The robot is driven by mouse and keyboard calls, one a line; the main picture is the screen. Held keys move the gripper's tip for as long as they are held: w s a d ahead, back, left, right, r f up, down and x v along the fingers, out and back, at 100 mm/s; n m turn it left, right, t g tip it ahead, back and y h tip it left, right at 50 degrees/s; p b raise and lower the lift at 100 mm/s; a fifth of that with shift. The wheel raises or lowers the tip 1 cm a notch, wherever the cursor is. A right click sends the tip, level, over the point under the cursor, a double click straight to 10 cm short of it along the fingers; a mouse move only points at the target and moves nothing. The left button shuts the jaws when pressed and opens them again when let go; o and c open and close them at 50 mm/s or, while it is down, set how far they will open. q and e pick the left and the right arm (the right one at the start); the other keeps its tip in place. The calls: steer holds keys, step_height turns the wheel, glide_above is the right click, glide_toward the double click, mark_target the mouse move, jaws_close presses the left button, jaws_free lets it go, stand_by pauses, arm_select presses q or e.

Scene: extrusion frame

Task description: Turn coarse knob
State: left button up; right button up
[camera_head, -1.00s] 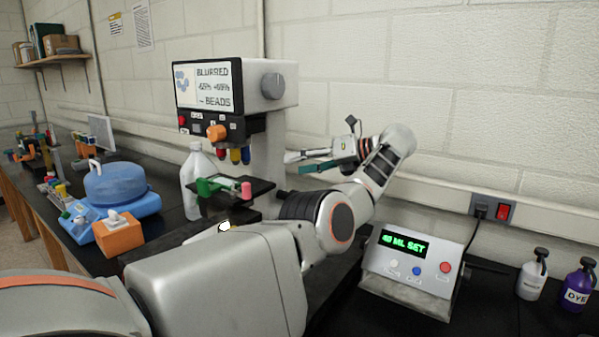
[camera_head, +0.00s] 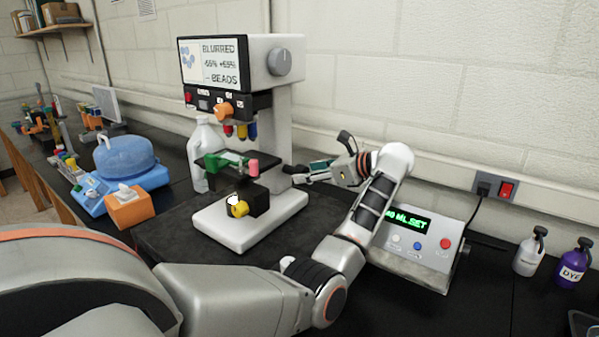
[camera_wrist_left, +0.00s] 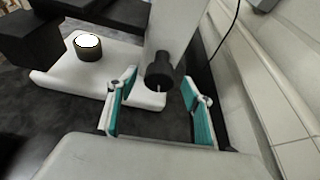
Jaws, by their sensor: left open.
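A white microscope (camera_head: 262,58) stands on the bench; its screen reads "BLURRED" and "BEADS". A grey round knob (camera_head: 281,62) is on the side of its head. In the left wrist view, a black knob (camera_wrist_left: 160,72) sticks out low on the white column; no label shows which knob is coarse. My left gripper (camera_head: 308,172) is at the right of the column, low, below the head. In its wrist view the teal-padded fingers (camera_wrist_left: 163,106) are open, one each side of the black knob's line, with nothing held. The right gripper is out of view.
A control box (camera_head: 410,240) with a green display stands right of my arm. White (camera_head: 530,250) and purple (camera_head: 573,263) bottles are at far right. A white jug (camera_head: 203,140) stands behind the stage. An orange tissue box (camera_head: 130,207) and blue-lidded device (camera_head: 130,165) are left.

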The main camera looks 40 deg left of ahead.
mark_target(305, 172)
arm_select(q)
steer(key=x, duration=0.3)
steer(key=shift+a, duration=0.2)
steer(key=shift+a+f, duration=0.2)
steer(key=shift+a, duration=0.15)
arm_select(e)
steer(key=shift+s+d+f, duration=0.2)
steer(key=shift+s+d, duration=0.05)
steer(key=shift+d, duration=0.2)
arm_select(q)
steer(key=c, duration=1.1)
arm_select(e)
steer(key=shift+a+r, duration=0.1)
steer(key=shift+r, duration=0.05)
